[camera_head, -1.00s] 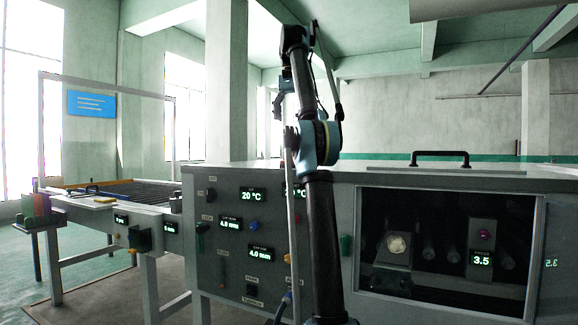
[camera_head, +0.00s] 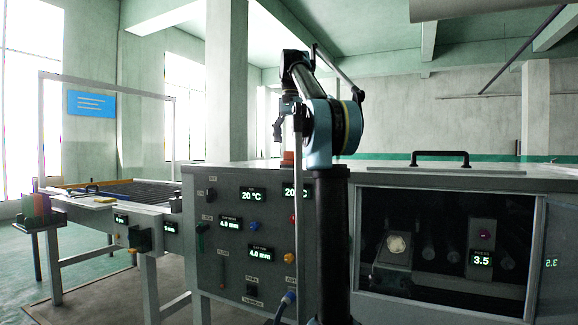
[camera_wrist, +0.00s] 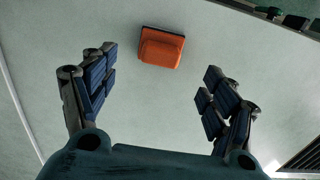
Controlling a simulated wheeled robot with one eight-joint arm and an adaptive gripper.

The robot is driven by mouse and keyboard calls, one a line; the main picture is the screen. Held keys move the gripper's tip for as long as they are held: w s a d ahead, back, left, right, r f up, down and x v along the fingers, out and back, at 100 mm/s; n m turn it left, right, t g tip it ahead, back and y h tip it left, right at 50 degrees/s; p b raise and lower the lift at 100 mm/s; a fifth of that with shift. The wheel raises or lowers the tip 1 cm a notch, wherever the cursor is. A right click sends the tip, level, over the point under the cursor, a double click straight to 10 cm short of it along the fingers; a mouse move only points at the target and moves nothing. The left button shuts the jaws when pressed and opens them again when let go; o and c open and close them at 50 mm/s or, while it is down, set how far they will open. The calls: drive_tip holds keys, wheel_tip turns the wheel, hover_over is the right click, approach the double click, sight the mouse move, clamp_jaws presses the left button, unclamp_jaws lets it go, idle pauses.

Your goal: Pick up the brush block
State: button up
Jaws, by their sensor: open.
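The likely brush block is an orange block with a raised smaller part (camera_wrist: 162,47), lying on a pale flat surface in the wrist view. It sits beyond and between the two fingers, apart from both. A small orange-red piece (camera_head: 287,157) shows on top of the grey machine in the head view, partly hidden by my arm, and seems to be the same block. My gripper (camera_wrist: 160,62) is open and empty, its dark blue-padded fingers spread wide. In the head view my gripper (camera_head: 277,130) hangs downward above the machine's top, near its left end.
The grey machine (camera_head: 225,285) has knobs, displays and a dark window on its front. A black handle (camera_head: 440,155) stands on its top at right. A roller conveyor (camera_head: 130,190) runs at left. In the wrist view, small dark and green parts (camera_wrist: 295,22) lie at top right.

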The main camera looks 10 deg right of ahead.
sight(290, 158)
drive_tip(key=shift+s+a+f, duration=0.1)
drive_tip(key=shift+f, duration=3.85)
drive_tip(key=shift+c, duration=0.3)
drive_tip(key=c, duration=1.1)
